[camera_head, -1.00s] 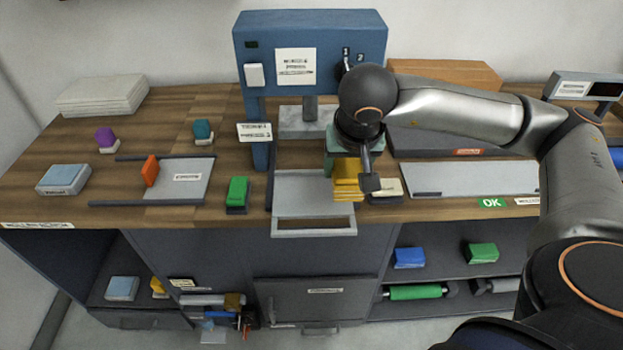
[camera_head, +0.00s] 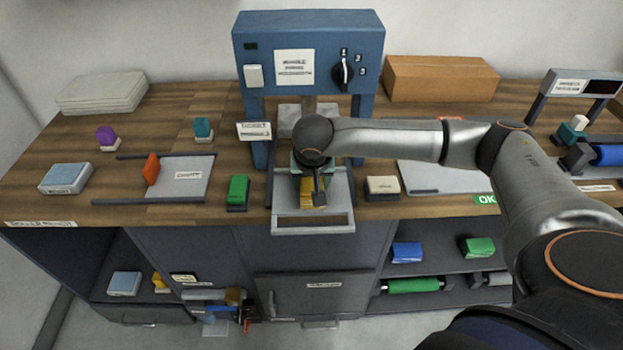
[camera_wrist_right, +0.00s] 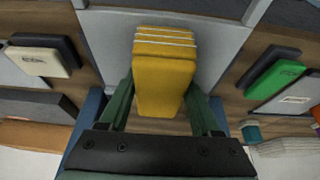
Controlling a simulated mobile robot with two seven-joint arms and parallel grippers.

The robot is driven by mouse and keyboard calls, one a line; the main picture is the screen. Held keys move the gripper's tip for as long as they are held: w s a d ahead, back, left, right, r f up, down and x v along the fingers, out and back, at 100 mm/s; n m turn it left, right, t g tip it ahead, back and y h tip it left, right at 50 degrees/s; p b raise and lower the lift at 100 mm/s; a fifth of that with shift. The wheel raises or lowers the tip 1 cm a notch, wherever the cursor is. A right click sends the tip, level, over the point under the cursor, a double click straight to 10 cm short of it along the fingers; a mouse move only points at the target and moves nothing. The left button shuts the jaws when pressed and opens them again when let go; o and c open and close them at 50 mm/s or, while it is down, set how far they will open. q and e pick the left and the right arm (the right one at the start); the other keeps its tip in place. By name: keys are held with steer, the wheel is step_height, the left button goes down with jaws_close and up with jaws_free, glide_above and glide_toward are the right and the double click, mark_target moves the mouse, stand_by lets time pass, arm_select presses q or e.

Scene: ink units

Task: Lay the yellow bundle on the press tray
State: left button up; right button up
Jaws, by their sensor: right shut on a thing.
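The yellow bundle (camera_head: 312,193) is in my right gripper (camera_head: 314,187), over the press tray (camera_head: 336,208). In the right wrist view the yellow bundle (camera_wrist_right: 163,85) sits between the two green fingers of the right gripper (camera_wrist_right: 165,100), which is shut on it. The grey press tray (camera_wrist_right: 207,40) lies beneath and around it. The wrist hides much of the bundle in the head view, and I cannot tell whether the bundle touches the tray. The tray sticks out in front of the blue press (camera_head: 312,55). My left gripper is not in view.
A green block (camera_head: 237,190) on a dark base stands left of the tray. A cream block (camera_head: 382,186) on a dark base stands close to its right. The press posts rise behind the tray. A cardboard box (camera_head: 440,80) is at the back right.

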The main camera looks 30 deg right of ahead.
steer(key=shift+f, duration=0.15)
steer(key=o, duration=1.5)
